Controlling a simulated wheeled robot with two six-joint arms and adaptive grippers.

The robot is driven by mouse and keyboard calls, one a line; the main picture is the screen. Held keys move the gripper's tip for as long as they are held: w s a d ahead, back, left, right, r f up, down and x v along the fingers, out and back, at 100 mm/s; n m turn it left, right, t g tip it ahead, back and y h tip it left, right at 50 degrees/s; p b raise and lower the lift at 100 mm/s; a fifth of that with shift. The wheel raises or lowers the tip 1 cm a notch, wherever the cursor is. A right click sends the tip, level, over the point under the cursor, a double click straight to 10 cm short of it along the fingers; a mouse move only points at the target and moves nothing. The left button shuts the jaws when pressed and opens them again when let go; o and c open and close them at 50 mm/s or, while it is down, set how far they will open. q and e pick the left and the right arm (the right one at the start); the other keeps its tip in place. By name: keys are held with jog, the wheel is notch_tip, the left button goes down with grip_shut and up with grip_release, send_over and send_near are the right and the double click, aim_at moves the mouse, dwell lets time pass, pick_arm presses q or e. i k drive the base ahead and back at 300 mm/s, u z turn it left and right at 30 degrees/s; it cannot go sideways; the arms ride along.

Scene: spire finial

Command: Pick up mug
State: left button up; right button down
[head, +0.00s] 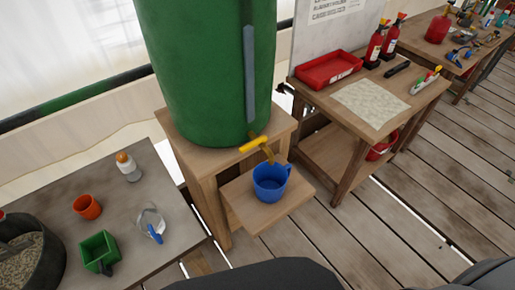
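A blue mug (268,184) stands upright on a small low wooden shelf (238,208), with its handle towards the right. It sits below the brass tap with a yellow lever (254,145) of a large green barrel (205,70). An orange cup (87,206) stands on the grey-topped table at the left. A clear vessel with a blue handle (154,234) is on the same table. Neither of my grippers shows in the head view. Nothing holds the blue mug.
The grey-topped table (165,190) also bears a white bottle with an orange cap (127,167), a green box-shaped scoop (99,252) and a dark bucket of grain (30,255). At right, a wooden bench holds a red tray (328,69) and red bottles. The plank floor (385,225) is open at lower right.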

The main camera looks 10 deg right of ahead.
aim_at(269, 181)
jog(key=z, duration=0.65)
jog(key=k, duration=0.6)
jog(key=u, duration=0.4)
jog(key=i, duration=1)
jog(key=z, duration=0.3)
